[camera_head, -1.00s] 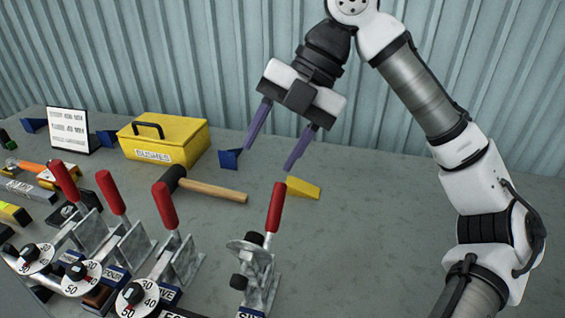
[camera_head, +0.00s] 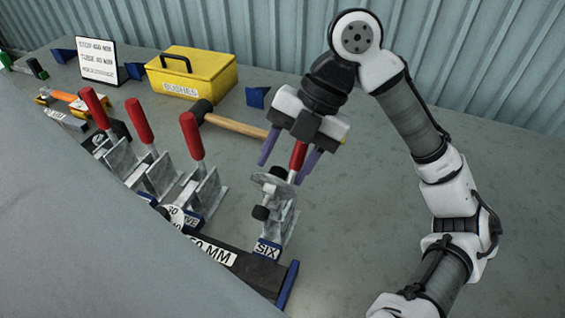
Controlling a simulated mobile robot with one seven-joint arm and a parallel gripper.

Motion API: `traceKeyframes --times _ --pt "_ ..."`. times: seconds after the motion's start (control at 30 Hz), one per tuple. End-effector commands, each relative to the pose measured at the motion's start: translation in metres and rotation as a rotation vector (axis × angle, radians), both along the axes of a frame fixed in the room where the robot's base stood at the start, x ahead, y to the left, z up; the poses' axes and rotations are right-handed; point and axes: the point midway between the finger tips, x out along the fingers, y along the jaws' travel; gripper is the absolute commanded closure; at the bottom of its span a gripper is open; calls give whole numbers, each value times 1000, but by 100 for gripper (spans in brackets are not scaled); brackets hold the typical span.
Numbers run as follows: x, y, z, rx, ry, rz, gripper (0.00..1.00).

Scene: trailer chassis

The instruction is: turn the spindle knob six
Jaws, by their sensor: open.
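The clamp marked SIX (camera_head: 283,212) stands at the front right of the row, with a red upright handle (camera_head: 298,155). A small black knob (camera_head: 261,213), apparently its spindle knob, sits low on its left side. The SIX label (camera_head: 267,250) is below it. My gripper (camera_head: 281,173) points down over this clamp, its two purple fingers apart and empty. The red handle shows between the fingers, close to the right one; I cannot tell whether they touch. The knob is below the fingertips and clear of them.
Several red-handled clamps (camera_head: 205,190) stand to the left. A hammer (camera_head: 235,125) lies behind, near a yellow box (camera_head: 195,75). A black bar marked MM (camera_head: 240,268) lies in front. A grey surface (camera_head: 80,230) covers the lower left. The bench right of the clamp is clear.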

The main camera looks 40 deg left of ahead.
Motion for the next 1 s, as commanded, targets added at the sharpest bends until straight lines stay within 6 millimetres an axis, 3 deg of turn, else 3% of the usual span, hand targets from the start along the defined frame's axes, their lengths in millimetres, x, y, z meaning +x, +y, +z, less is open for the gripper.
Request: traceKeyframes --times 0.47,0.8,1.0 --pt "-6 2 -11 2 -1 0 50" --pt "-6 3 -11 1 -1 -1 94" --pt "-6 3 -10 -12 -5 -3 94"
